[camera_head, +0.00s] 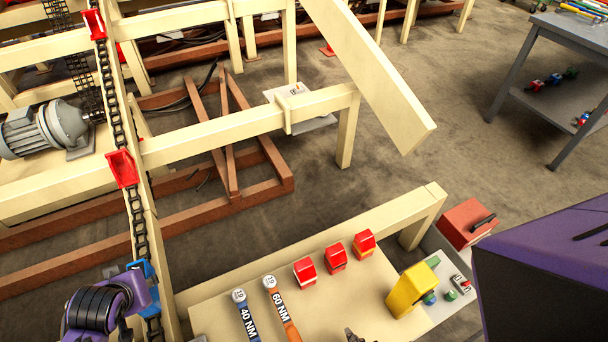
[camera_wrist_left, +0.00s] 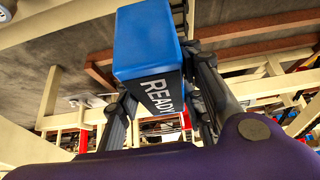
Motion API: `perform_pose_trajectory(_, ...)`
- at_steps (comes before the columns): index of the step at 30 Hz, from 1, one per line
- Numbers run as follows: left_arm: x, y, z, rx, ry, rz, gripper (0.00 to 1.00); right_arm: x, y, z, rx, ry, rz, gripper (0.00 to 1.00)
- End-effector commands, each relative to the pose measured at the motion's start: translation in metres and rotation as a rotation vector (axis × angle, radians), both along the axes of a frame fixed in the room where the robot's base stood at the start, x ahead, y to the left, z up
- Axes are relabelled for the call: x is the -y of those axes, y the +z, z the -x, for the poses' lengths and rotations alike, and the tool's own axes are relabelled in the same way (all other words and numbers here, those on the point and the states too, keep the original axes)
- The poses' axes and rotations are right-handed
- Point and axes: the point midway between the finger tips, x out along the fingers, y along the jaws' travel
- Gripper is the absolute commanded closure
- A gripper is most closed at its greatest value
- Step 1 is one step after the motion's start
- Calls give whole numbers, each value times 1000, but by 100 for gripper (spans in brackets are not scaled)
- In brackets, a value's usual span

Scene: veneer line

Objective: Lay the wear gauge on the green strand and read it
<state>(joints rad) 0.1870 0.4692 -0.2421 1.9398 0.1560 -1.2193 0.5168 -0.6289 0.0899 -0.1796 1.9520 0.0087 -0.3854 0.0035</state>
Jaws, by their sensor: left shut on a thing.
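My left gripper (camera_wrist_left: 160,95) is shut on a blue block (camera_wrist_left: 148,42) with a dark face lettered READY, likely the wear gauge. In the head view a blue piece (camera_head: 149,270) shows beside my purple left wrist, at the near chain strand (camera_head: 110,92); I cannot tell whether it touches the chain. The left fingertips are hidden there. The near strand is dark with red lugs (camera_head: 122,168). A second dark chain (camera_head: 84,85) runs further left. I make out no green on either. A small dark piece at the bottom edge may be my right gripper (camera_head: 353,335); its jaws do not show.
A cream bench (camera_head: 215,306) holds 40 NM (camera_head: 247,318) and 60 NM (camera_head: 281,308) wrenches, several red blocks (camera_head: 336,258) and a yellow block (camera_head: 409,290). A red box (camera_head: 467,223) stands right of it. Cream rails (camera_head: 245,120) cross behind; open floor lies beyond.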

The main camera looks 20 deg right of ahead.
Motion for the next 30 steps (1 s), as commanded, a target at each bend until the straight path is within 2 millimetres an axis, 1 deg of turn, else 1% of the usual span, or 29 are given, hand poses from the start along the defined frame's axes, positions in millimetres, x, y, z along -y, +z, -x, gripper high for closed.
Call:
perform_pose_trajectory(1, -7, -4, -13, 3, 0, -5, 100, 2, -1, 0, -1, 2, 3, 100)
perform_pose_trajectory(4, -19, -16, -35, 1, 0, -4, 100, 5, -3, 5, -9, 3, 9, 100)
perform_pose_trajectory(8, -33, -31, -64, 1, 0, -4, 100, 6, -5, 6, -11, 1, 12, 100)
perform_pose_trajectory(12, -43, -61, -82, -4, -1, -2, 100, 5, -7, 7, -8, -4, 10, 100)
perform_pose_trajectory(15, -48, -75, -93, -1, -1, -2, 100, 5, -9, 6, -6, -11, 9, 100)
perform_pose_trajectory(18, -51, -82, -100, 0, -3, -2, 100, 6, -11, 7, -6, -18, 9, 100)
perform_pose_trajectory(23, -54, -88, -106, 2, -3, -1, 100, 6, -13, 7, -7, -19, 9, 100)
perform_pose_trajectory(24, -56, -92, -109, 2, -2, 0, 100, 6, -15, 8, -9, -18, 10, 100)
perform_pose_trajectory(27, -55, -109, -106, -2, -3, -1, 100, 7, -18, 10, -13, -18, 11, 100)
perform_pose_trajectory(30, -55, -120, -107, 1, -4, -1, 100, 7, -20, 9, -12, -17, 12, 100)
